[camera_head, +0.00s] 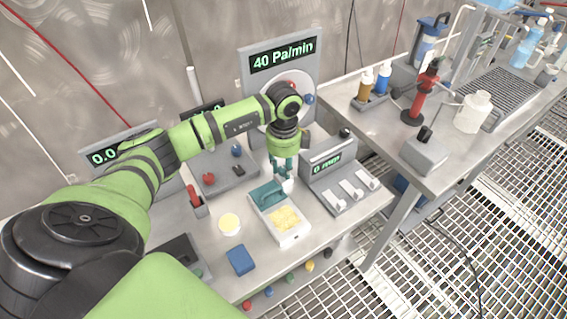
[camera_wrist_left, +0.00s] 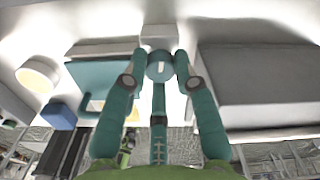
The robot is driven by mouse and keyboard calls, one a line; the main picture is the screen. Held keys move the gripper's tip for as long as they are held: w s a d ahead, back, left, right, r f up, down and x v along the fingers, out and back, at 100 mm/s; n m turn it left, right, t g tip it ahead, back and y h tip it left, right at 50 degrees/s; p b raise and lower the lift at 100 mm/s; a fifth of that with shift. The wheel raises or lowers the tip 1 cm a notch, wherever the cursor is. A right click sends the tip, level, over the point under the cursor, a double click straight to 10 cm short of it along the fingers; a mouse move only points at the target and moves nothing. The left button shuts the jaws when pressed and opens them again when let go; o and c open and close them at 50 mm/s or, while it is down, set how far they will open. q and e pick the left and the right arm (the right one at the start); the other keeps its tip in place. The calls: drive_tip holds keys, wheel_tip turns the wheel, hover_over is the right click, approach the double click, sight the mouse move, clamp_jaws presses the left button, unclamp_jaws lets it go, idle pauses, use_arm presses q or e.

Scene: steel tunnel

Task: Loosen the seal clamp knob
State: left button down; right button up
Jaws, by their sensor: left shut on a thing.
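My left gripper (camera_head: 282,168) comes down from above at the back edge of a white box (camera_head: 294,236) with a teal part (camera_head: 266,193) and a yellow surface on top. In the left wrist view its fingers (camera_wrist_left: 160,72) are shut on a round blue-grey knob (camera_wrist_left: 159,65) with a white mark on its face. One fingertip touches each side of the knob. In the head view the fingers hide most of the knob. The teal part also shows in the wrist view (camera_wrist_left: 95,73), left of the fingers. My right gripper is in neither view.
A grey unit with a green readout and white levers (camera_head: 345,188) stands close right of the gripper. A panel reading 40 Pa/min (camera_head: 283,57) stands behind. A round yellow-topped dish (camera_head: 229,223) and a blue block (camera_head: 240,260) lie in front left.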

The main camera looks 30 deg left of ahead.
sight(284, 169)
use_arm(q)
drive_tip(key=shift+n, duration=0.7)
drive_tip(key=c, duration=1.2)
unclamp_jaws()
drive_tip(key=shift+c, duration=0.2)
wheel_tip(284, 169, up, 12)
